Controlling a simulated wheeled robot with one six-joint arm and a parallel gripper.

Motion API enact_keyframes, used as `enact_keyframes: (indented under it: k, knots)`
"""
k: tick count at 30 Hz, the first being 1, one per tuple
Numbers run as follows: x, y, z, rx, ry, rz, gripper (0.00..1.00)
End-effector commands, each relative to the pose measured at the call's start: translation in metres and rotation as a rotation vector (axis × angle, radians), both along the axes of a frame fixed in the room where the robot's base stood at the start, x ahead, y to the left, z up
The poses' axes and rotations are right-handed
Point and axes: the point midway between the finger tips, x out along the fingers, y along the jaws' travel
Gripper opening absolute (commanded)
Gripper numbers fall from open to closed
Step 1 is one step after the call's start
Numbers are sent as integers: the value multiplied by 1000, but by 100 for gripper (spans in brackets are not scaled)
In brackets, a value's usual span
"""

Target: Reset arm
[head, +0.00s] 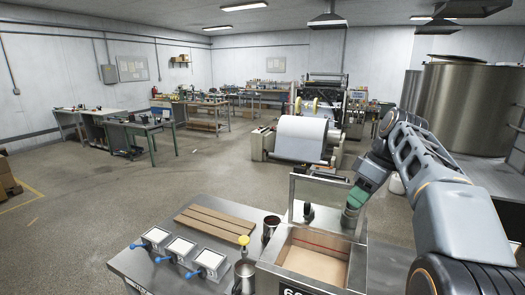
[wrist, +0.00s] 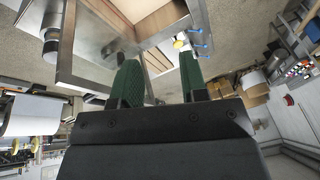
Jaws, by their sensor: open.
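My arm reaches in from the right of the head view. My gripper (head: 357,194) has green fingers and hangs by the right side of a metal box with an upright frame (head: 292,215). In the wrist view the two green fingers of my gripper (wrist: 160,72) stand apart with nothing held between them. The metal frame (wrist: 64,50) and the box show beyond the fingertips. I cannot tell the exact gap between the fingers and the frame.
A machine with a large white roll (head: 300,138) stands behind. Open floor lies to the left.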

Motion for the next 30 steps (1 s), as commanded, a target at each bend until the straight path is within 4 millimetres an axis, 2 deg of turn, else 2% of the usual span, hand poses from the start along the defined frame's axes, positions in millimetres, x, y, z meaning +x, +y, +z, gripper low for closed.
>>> enact_keyframes:
  k: [5,8,12,18,24,30]
  knots:
    - [-25,21,-24,-52,0,-165,40]
    - [-47,34,-47,-88,-13,-295,40]
    - [-87,50,-91,-129,-54,-500,40]
    - [-132,61,-152,-136,-129,-712,40]
    - [-157,65,-191,-117,-178,-821,40]
    - [-164,66,-203,-107,-195,-855,40]
